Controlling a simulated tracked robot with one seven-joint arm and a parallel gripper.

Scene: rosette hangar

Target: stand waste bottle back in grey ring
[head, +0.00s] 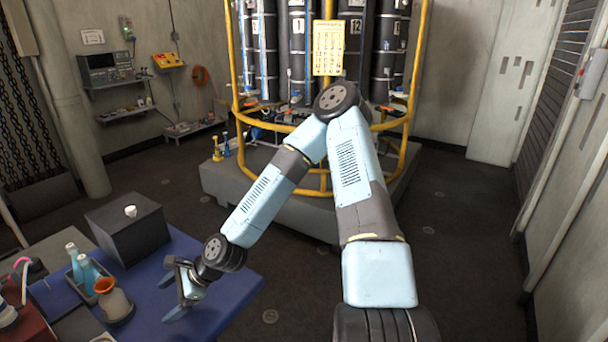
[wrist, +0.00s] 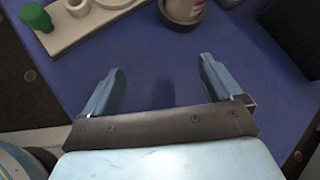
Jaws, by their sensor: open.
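I cannot tell whether this is the same bottle. My gripper (head: 172,296) is open and empty over the blue table, to the right of the bottle. In the wrist view its fingers (wrist: 162,85) are apart, with bare table between them.
A dark grey box (head: 130,235) stands on the blue table (head: 225,290) behind. Pale blue bottles (head: 82,268) stand in a tray at left. In the wrist view, a white slab (wrist: 85,25) and green knob (wrist: 36,16) are at upper left. The table near my gripper is clear.

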